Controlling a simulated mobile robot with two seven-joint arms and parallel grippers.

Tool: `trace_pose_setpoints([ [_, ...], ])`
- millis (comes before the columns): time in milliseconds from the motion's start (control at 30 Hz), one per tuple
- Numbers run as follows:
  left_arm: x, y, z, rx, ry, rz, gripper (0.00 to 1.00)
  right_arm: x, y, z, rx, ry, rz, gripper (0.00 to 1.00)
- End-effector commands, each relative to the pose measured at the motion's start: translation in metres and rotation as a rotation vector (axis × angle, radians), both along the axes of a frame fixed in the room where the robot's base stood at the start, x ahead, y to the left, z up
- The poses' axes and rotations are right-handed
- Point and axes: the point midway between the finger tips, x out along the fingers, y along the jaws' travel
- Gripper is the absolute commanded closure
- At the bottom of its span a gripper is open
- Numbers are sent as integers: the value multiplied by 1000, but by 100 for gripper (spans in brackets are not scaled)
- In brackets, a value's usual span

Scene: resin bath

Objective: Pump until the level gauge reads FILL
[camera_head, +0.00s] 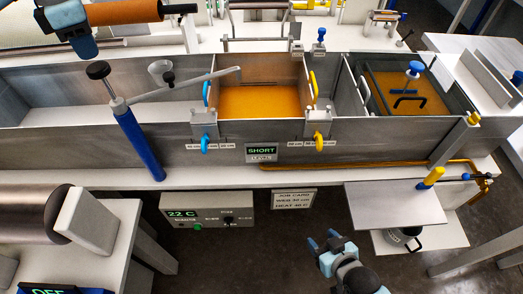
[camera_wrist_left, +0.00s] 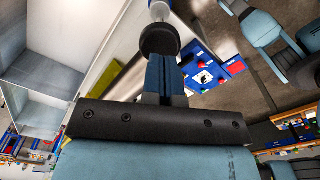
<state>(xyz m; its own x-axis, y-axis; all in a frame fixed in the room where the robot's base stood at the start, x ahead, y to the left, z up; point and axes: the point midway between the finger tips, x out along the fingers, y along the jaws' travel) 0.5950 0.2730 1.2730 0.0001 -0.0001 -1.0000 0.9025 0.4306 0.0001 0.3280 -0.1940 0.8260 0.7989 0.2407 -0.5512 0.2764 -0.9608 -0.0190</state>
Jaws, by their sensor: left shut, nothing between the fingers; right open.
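The level gauge (camera_head: 262,150) on the bath's front wall shows SHORT in green. The pump is a slanted blue cylinder (camera_head: 140,145) with a grey rod and a round black knob (camera_head: 97,70); a grey spout (camera_head: 185,84) runs from it to the middle compartment, which holds orange resin (camera_head: 260,103). My left gripper (camera_head: 88,47) is shut and empty, just above the knob. In the left wrist view the knob (camera_wrist_left: 160,40) is just beyond the shut fingertips (camera_wrist_left: 165,68); I cannot tell whether they touch. My right gripper (camera_head: 335,243) is open and empty at the bottom, below the bath.
Blue (camera_head: 205,143) and yellow (camera_head: 319,142) clamps sit at the bath's front wall. A second orange-filled compartment (camera_head: 430,92) is at the right. A heater box (camera_head: 207,213) reads 22 C beside a job card (camera_head: 293,200). A roller (camera_head: 35,218) stands at the lower left.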

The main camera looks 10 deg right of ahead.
Motion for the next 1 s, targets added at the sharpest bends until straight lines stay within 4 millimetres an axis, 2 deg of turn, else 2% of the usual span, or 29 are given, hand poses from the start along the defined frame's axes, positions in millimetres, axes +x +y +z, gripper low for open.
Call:
trace_pose_setpoints([
  [467, 0, 0, -4, 0, 0, 0, 100, 0, 0, -1, 1, -3, 0, 44],
  [1000, 0, 0, -77, 0, 1, 0, 100, 0, 1, -56, 9, 15, -5, 44],
])
